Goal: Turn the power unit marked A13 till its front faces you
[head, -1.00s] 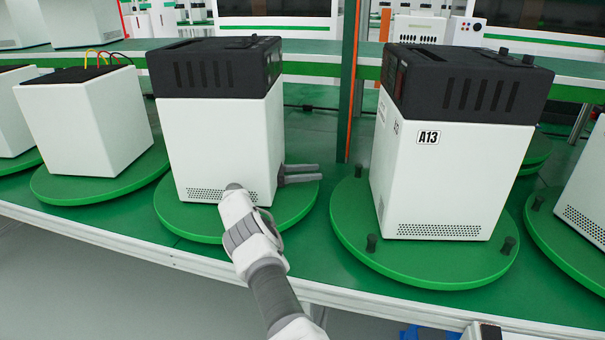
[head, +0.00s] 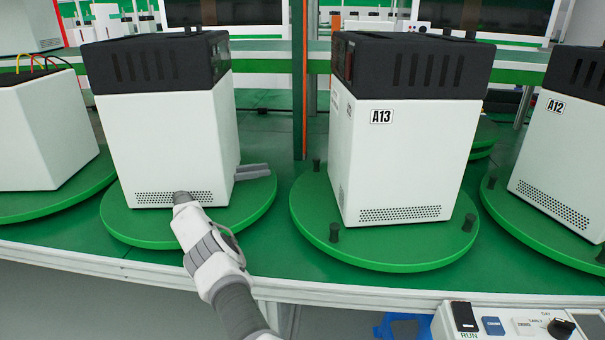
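The power unit marked A13 (head: 405,155) is a white box with a black vented top, upright on a green turntable (head: 400,255) with dark pegs. A side with the A13 label and a dotted vent faces me. Its left side is seen at a steep slant, with a dark panel and a trace of red at the top; its detail is too narrow to read. My gripper (head: 255,172) is left of this turntable, in front of the unlabelled neighbouring unit's right edge. Its grey fingers point right, slightly apart, with nothing between them, clear of A13.
A similar unit (head: 165,150) stands on the left turntable (head: 150,230), behind my arm. Unit A12 (head: 560,140) stands on the right turntable (head: 540,225). A control box (head: 520,325) with a RUN switch is at the lower right. A green post (head: 300,80) rises behind, left of A13.

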